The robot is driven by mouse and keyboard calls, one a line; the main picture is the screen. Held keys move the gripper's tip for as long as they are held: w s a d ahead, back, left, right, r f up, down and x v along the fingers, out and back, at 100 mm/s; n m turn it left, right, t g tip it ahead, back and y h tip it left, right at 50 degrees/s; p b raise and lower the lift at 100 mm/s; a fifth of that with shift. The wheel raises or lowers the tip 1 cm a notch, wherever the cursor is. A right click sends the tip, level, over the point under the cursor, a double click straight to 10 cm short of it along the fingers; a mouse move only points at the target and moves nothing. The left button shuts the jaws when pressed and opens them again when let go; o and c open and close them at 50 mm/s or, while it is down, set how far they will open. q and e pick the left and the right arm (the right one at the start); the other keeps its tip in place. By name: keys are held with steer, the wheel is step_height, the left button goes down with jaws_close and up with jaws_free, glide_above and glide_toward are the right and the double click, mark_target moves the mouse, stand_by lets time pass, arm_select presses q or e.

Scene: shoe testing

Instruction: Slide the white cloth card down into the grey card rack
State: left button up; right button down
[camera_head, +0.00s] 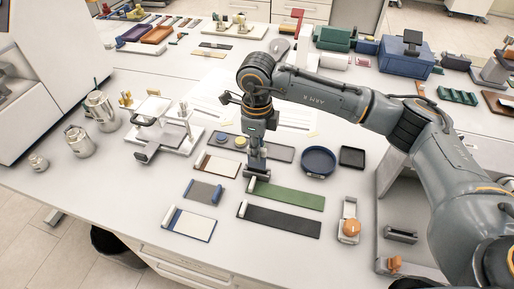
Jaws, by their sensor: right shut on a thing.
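My right gripper (256,174) points straight down over the middle of the table, near the left end of a green strip (290,196). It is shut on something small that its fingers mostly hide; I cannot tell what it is. A white card with a blue end (190,225) lies flat at the front left. Another pale card with a brown end (217,165) lies further back, left of the gripper. I cannot tell which is the cloth card. A small grey slotted piece (400,235) at the right may be the card rack. My left gripper is not in view.
A black strip (280,220) and a grey card with a blue roll (203,191) lie near the front. A blue round dish (318,161) and a black tray (352,157) stand right of the gripper. A white stand (168,135) and metal pots (101,110) stand left.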

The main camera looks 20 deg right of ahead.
mark_target(257, 167)
steer(key=shift+b, duration=0.85)
stand_by(1.5)
steer(key=shift+f, duration=0.15)
steer(key=shift+f+b, duration=0.35)
steer(key=shift+b, duration=0.15)
steer(key=shift+f+b, duration=1.15)
steer(key=c, duration=1.3)
jaws_free()
steer(key=shift+r, duration=0.1)
step_height(257, 167, up, 12)
steer(key=shift+f, duration=0.1)
